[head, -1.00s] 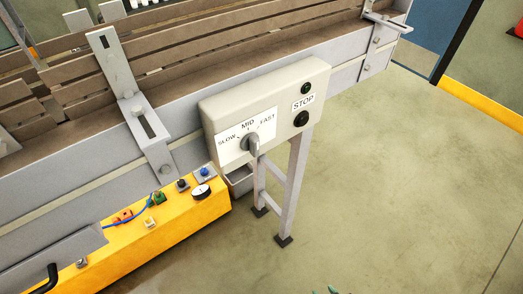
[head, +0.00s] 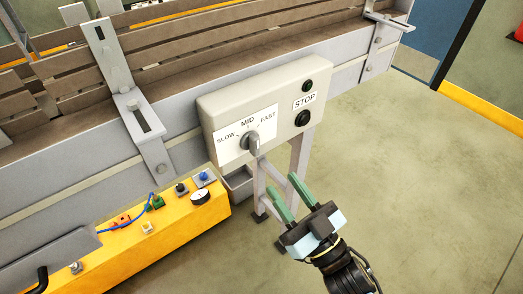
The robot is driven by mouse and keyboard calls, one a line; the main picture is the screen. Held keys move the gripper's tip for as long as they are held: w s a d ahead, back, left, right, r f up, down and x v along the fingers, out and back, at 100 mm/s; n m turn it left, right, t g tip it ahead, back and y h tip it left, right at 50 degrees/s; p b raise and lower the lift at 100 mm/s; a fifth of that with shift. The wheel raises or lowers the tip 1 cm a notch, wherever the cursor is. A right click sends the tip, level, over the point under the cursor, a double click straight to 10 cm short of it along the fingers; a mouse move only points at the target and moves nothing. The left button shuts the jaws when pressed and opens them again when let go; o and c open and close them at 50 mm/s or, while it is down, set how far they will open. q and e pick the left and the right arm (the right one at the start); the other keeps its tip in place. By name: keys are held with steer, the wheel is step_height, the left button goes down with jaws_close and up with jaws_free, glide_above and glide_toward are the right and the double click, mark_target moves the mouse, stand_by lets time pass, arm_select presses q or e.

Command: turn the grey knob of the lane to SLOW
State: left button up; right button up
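The grey knob (head: 254,144) sits on the white dial label (head: 231,140) of the beige control box (head: 270,90), which reads SLOW, MID and FAST from left to right. The knob's grip stands nearly upright, its upper end toward MID. My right gripper (head: 280,183) shows in the head view below and to the right of the knob. Its two green fingers are apart with nothing between them, pointing up toward the box. It is apart from the knob. My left gripper is not in view.
A black button (head: 302,118) by the STOP label (head: 304,101) is right of the dial. A yellow panel (head: 180,230) with small buttons, a gauge and a blue cable is at lower left. The slatted conveyor (head: 200,45) runs behind. Floor to the right is clear.

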mark_target(258, 148)
steer(key=x, duration=0.9)
steer(key=shift+p, duration=0.35)
jaws_close()
